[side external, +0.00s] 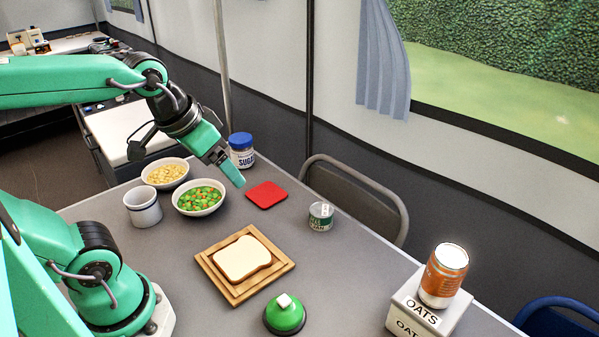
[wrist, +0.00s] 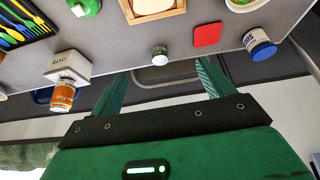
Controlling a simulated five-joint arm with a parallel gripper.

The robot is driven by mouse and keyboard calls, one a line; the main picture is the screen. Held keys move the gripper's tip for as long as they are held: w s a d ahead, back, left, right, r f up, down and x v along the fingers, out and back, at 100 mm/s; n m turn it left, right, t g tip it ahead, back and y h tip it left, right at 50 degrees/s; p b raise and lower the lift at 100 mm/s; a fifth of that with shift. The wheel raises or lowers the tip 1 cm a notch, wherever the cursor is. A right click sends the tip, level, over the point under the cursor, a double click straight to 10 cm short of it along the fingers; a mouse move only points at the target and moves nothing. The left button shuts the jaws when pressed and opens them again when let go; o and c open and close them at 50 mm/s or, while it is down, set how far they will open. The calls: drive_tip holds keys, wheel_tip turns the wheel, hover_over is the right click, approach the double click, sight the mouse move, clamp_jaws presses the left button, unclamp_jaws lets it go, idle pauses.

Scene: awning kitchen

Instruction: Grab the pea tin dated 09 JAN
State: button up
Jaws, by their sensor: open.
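A small tin (side external: 321,216) with a green and white label stands upright on the grey table, right of the red square. An orange tin (side external: 441,279) stands on the white oats box (side external: 408,314).
A red square (side external: 266,195), a sugar jar (side external: 241,152), a vegetable bowl (side external: 200,211) and a white cup (side external: 143,208) are near my gripper. Bread lies on a wooden board (side external: 236,297). A green dome-shaped item (side external: 284,318) stands in front. A chair (side external: 365,200) is behind the table.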

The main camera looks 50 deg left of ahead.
drive_tip(key=w+g, duration=0.2)
drive_tip(key=w, duration=0.5)
drive_tip(key=n+g, duration=0.3)
hover_over(321, 209)
drive_tip(key=f, duration=1.5)
drive_tip(key=shift+s+d+f, duration=0.1)
drive_tip(key=shift+s+d, duration=0.05)
drive_tip(key=shift+s, duration=0.05)
drive_tip(key=shift+w+f, duration=0.2)
drive_tip(key=shift+f, duration=1.45)
drive_tip(key=shift+f, duration=0.1)
drive_tip(key=shift+f, duration=2.5)
